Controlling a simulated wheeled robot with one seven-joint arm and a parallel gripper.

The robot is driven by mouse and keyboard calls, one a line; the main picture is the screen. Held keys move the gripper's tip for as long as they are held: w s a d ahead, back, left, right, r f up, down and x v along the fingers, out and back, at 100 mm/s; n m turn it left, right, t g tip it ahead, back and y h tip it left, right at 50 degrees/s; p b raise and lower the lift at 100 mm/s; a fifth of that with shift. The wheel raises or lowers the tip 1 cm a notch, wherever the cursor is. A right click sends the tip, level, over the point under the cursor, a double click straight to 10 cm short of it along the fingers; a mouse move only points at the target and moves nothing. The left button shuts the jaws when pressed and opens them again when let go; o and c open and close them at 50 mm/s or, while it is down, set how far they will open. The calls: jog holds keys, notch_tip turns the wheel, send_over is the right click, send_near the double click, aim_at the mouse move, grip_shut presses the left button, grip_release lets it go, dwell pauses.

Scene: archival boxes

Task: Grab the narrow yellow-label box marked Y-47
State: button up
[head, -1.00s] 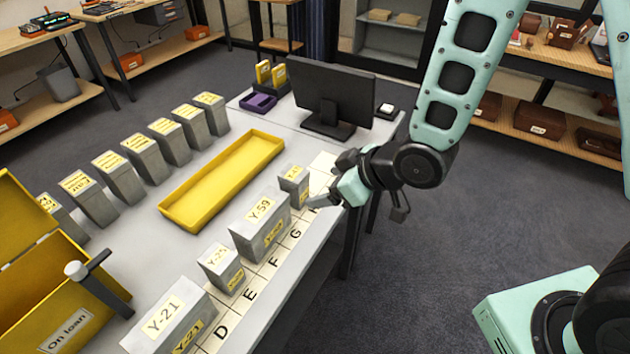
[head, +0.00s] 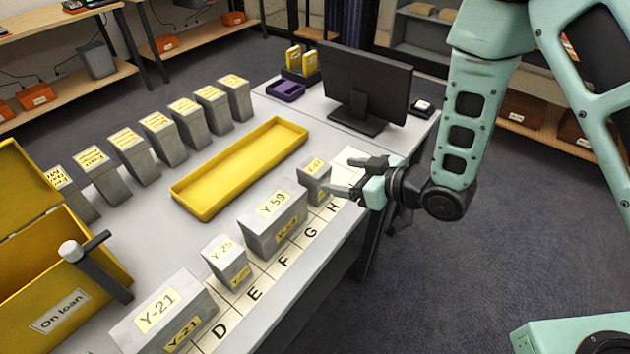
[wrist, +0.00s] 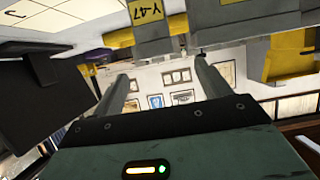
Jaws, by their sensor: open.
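The narrow grey box with a yellow label (head: 314,183) stands upright at the far end of the front row, by slot H. Its label is small in the head view. In the wrist view the label reads Y-47 upside down on the box (wrist: 153,32), at the top of the picture. My gripper (head: 345,178) is open and empty, just right of this box in the head view. In the wrist view the two fingers (wrist: 160,68) are spread, with the box beyond their tips. I see no contact.
Boxes Y-59 (head: 272,222), Y-25 (head: 226,262) and Y-21 (head: 163,315) stand in the same row. A yellow tray (head: 190,208) lies behind them. A monitor (head: 366,85) stands beyond the gripper. A yellow On loan box (head: 65,305) is at left.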

aim_at(314, 170)
jog(key=p+x, duration=0.1)
jog(key=x, duration=0.6)
jog(key=p+x, duration=0.1)
jog(key=x, duration=0.1)
jog(key=shift+w+f, duration=0.35)
jog(key=shift+f, duration=0.1)
jog(key=c, duration=1.2)
